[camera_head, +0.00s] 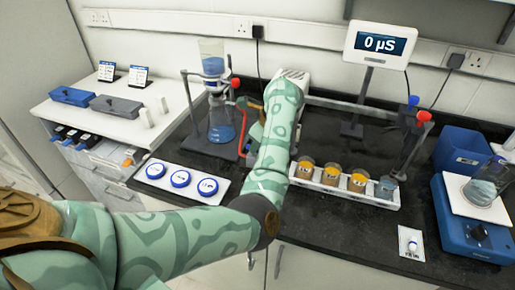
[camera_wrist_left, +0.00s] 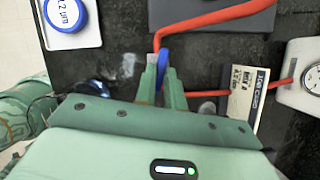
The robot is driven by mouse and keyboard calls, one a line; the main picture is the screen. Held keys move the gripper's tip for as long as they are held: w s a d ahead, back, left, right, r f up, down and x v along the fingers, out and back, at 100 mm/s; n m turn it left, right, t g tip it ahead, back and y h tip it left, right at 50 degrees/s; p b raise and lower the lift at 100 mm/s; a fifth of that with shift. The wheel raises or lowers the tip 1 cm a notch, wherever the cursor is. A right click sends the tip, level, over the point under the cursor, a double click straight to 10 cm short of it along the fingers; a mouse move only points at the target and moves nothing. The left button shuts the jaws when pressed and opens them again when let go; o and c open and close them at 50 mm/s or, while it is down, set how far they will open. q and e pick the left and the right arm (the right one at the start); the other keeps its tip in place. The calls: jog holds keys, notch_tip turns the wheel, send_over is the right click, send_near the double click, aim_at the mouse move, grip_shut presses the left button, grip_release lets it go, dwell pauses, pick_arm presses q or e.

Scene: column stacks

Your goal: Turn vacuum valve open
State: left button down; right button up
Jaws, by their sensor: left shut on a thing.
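The vacuum valve shows as a blue lever (camera_wrist_left: 164,55) on the red tubing (camera_wrist_left: 205,22) in the left wrist view. My left gripper (camera_wrist_left: 158,78) is shut on this blue lever, with its two green fingers on either side of it. The fingers hide the lower part of the lever and the valve body. In the head view my left arm reaches across the middle and covers most of the gripper and the valve. The filter flask (camera_head: 221,125) with blue liquid stands on its stand left of the arm. My right gripper is not in view.
A white pump (camera_wrist_left: 303,88) with a round gauge and a printed tag (camera_wrist_left: 246,92) are close to the gripper's right. A white tray with blue-rimmed discs (camera_head: 181,178) lies left of my arm. Amber cups (camera_head: 330,174) stand in a rack to the right.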

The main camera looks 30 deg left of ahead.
pick_arm(q)
jog(key=shift+w+n+g+b, duration=0.15)
jog(key=shift+n+g+b, duration=0.5)
jog(key=shift+n, duration=0.65)
jog(key=shift+n, duration=0.3)
jog(key=c, duration=1.5)
grip_release()
jog(key=p+v, duration=0.3)
jog(key=v, duration=1.3)
jog(key=shift+r, duration=0.2)
jog(key=shift+f, duration=0.15)
